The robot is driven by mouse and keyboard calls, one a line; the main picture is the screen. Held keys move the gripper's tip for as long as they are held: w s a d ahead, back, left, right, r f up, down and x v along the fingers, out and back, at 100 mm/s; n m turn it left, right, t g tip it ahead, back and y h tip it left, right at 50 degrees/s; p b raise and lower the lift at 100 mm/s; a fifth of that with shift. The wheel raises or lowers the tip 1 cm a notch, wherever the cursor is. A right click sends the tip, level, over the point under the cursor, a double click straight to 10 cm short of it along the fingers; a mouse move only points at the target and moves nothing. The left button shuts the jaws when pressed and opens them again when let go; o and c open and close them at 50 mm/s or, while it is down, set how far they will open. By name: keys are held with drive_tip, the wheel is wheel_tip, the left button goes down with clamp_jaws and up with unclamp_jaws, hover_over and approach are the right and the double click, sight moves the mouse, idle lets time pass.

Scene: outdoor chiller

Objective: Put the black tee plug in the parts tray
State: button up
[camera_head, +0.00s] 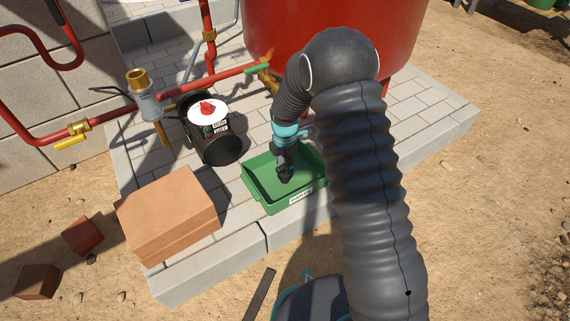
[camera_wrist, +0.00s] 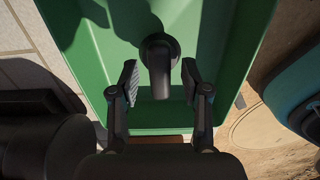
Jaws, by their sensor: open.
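The green parts tray (camera_head: 262,202) sits on the paving slabs, with a white label on its front wall. My gripper (camera_head: 285,174) points down over the tray's inside. In the wrist view the tray (camera_wrist: 85,55) fills most of the picture. The black tee plug (camera_wrist: 160,62) is within the tray's outline, between and slightly beyond my open fingertips (camera_wrist: 160,82). A gap shows on each side of it. I cannot tell for certain whether it rests on the tray floor. In the head view I cannot tell the plug from my dark gripper.
A black cylinder with a white top and red knob (camera_head: 208,112) stands left of the tray. A tan brick block (camera_head: 168,212) lies at front left. Red pipes with brass valves (camera_head: 78,128) run behind. A red tank (camera_head: 300,30) stands at the back. Slabs at right (camera_head: 430,110) are clear.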

drive_tip(key=s+d+r+m+t+p, duration=0.1)
drive_tip(key=s+d+r+m, duration=0.15)
drive_tip(key=r, duration=0.85)
drive_tip(key=s+d+r+m+p, duration=0.1)
drive_tip(key=d+r+m, duration=0.2)
drive_tip(key=r, duration=0.9)
drive_tip(key=s+d+r+m+t, duration=0.2)
drive_tip(key=s+d+r+m, duration=0.35)
drive_tip(key=s+r, duration=0.25)
drive_tip(key=s+d+r+m+t, duration=0.1)
drive_tip(key=s+d+r+m, duration=0.1)
drive_tip(key=s+m, duration=0.5)
drive_tip(key=s+d+r+m+t, duration=0.1)
drive_tip(key=s+d+r+m, duration=0.2)
drive_tip(key=s, duration=0.9)
drive_tip(key=d+m, duration=0.2)
drive_tip(key=m, duration=0.1)
drive_tip(key=shift+d+m+t, duration=0.15)
drive_tip(key=shift+m+t, duration=0.15)
drive_tip(key=shift+m, duration=0.1)
drive_tip(key=shift+s, duration=0.1)
wheel_tip(320, 180, up, 7)
drive_tip(key=p, duration=0.7)
drive_tip(key=shift+r, duration=0.1)
